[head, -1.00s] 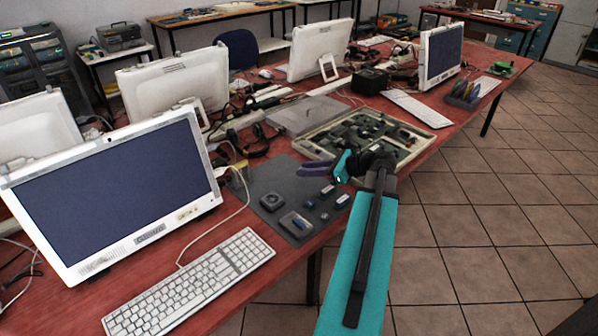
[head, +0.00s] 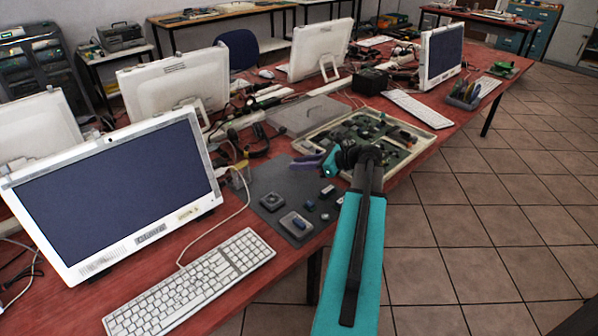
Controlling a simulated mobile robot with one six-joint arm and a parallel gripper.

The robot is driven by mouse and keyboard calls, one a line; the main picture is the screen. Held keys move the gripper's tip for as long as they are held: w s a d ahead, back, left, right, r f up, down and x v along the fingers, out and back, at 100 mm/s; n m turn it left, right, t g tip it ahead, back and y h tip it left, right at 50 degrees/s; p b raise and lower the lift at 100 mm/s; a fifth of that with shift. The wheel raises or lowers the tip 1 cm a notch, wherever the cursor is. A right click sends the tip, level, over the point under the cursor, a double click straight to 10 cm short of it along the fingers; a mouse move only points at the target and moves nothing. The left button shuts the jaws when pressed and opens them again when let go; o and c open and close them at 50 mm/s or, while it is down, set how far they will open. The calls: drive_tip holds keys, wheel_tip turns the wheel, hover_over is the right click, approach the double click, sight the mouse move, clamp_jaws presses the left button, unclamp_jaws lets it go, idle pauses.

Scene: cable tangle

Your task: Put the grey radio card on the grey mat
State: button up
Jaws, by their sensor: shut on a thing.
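My gripper (head: 305,162) is over the far right part of the grey mat (head: 268,178), beside the open computer case. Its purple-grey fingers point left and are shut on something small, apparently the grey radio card. The card is too small and too hidden by the fingers to make out clearly. I cannot tell how high the gripper is above the mat. My teal arm hides the mat's right edge.
On the mat lie a square fan-like part (head: 271,201), a flat part with a blue top (head: 296,224) and several small blue-grey parts. The open case (head: 424,142) stands behind my arm. A keyboard (head: 190,285) and monitor (head: 120,195) are at left.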

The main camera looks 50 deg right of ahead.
sight(301, 176)
drive_tip(key=shift+f, duration=1.4)
drive_tip(key=o, duration=1)
drive_tip(key=shift+f, duration=0.15)
drive_tip(key=shift+s+r, duration=0.1)
drive_tip(key=shift+r, duration=0.1)
drive_tip(key=v, duration=1.2)
drive_tip(key=shift+s, duration=0.1)
